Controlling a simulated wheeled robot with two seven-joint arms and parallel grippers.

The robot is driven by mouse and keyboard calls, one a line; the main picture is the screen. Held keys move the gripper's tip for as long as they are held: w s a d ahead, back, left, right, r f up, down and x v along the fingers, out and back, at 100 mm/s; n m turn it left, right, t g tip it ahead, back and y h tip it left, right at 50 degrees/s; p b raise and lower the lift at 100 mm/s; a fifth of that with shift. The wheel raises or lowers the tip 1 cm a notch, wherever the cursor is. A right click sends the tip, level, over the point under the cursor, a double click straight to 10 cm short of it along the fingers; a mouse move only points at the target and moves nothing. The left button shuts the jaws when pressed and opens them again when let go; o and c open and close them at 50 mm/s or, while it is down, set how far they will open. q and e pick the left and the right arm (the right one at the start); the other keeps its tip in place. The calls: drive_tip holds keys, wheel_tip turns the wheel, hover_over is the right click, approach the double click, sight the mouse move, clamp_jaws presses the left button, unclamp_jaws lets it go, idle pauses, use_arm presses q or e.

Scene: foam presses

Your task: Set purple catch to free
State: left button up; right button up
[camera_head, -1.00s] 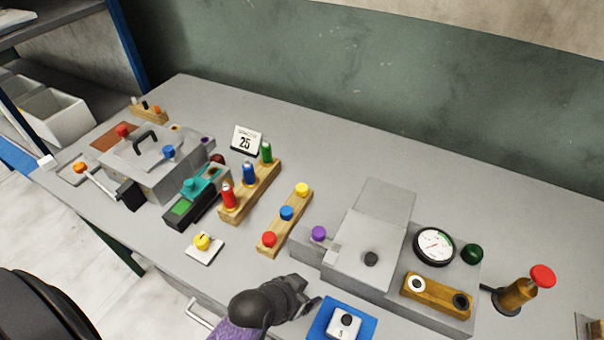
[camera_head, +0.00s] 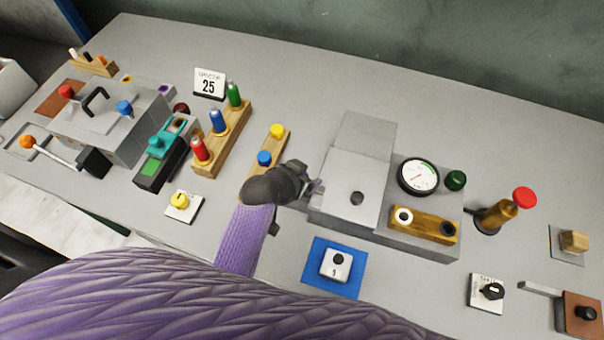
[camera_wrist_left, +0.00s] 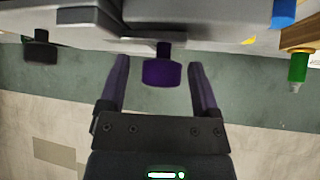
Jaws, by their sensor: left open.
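The purple catch (camera_wrist_left: 162,73) is a dark purple knob on a short stem at the edge of the grey press. In the left wrist view it sits between the two fingers of my left gripper (camera_wrist_left: 159,62), with a gap on each side. In the head view my left gripper (camera_head: 314,190) is at the left side of the right-hand grey press (camera_head: 340,178) and hides the catch. The left gripper is open. The press lid is down and carries a dark knob (camera_head: 357,198). My right gripper is not in view.
A wooden rail with blue and yellow knobs (camera_head: 277,131) lies just left of my gripper. A blue mat (camera_head: 313,272) with a white block (camera_head: 336,264) lies in front. A gauge (camera_head: 418,175) and red-topped handle (camera_head: 524,197) stand right. Another press (camera_head: 130,140) stands far left.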

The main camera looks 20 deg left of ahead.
use_arm(q)
clamp_jaws()
drive_tip(key=shift+a, duration=0.1)
idle(1.2)
